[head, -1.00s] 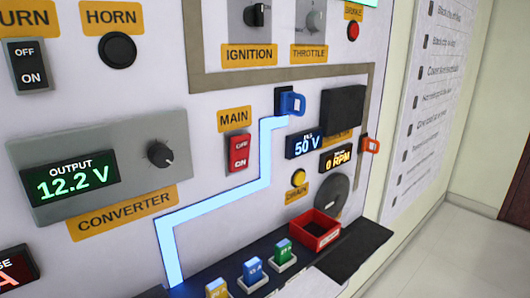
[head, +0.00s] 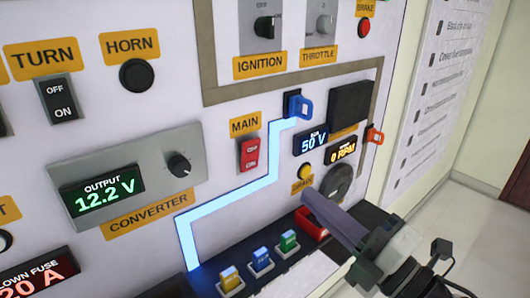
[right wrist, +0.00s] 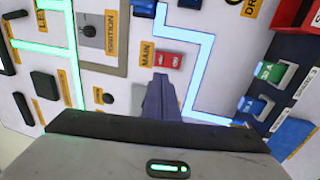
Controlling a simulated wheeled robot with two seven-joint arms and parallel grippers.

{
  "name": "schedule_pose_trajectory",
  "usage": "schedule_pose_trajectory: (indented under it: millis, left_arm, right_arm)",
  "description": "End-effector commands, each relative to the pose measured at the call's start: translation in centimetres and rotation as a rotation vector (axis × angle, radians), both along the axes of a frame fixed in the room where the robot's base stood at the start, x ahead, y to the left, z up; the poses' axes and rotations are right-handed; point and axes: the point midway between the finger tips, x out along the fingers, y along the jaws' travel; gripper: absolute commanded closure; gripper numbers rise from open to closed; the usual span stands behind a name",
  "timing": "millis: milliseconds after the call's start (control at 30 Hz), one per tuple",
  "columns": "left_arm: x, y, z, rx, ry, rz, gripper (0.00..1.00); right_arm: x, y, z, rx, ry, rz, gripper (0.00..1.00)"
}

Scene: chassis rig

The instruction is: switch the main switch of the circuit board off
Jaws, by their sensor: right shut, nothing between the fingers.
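The red main switch (head: 249,154) is a rocker marked OFF and ON, set in the white board under the yellow MAIN label (head: 244,124). It also shows in the right wrist view (right wrist: 168,60), just beyond my fingertips. My right gripper (head: 312,200) is at the lower right in the head view, its fingers shut and empty. They point up and left toward the board, apart from the switch. In the right wrist view the shut fingers (right wrist: 160,82) point at the switch area. The rocker's tilt is too small to tell. My left gripper is not in view.
A blue plug (head: 300,107) sits above right of the switch, beside a lit blue line. A ledge below holds several coloured fuses (head: 261,258) and a red tray (head: 310,224), partly behind my right gripper. An orange key-like part (head: 375,136) sticks out at the board's right edge.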

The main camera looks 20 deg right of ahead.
Motion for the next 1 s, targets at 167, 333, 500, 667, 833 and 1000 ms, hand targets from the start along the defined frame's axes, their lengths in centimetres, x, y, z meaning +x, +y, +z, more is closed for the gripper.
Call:
schedule_pose_trajectory:
  millis: [167, 333, 500, 667, 833, 1000]
  left_arm:
    - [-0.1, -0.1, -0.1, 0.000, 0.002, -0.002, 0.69]
    - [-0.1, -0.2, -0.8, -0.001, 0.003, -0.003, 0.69]
    - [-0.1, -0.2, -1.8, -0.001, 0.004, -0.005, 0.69]
    - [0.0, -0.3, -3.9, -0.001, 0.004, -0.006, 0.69]
    - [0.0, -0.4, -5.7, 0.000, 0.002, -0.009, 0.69]
    - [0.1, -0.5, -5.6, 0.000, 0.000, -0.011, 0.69]
  right_arm:
    - [0.1, 0.0, -0.1, 0.004, 0.002, 0.000, 1.00]
    - [0.8, 0.3, 0.0, 0.005, -0.001, 0.002, 1.00]
    - [2.3, 0.9, 0.2, 0.002, -0.001, 0.002, 1.00]
    - [3.5, 1.2, 0.2, 0.009, -0.006, 0.002, 1.00]
    - [4.4, 1.6, 0.3, 0.006, -0.003, 0.002, 1.00]
    - [6.1, 2.1, 1.0, 0.008, 0.002, -0.003, 1.00]
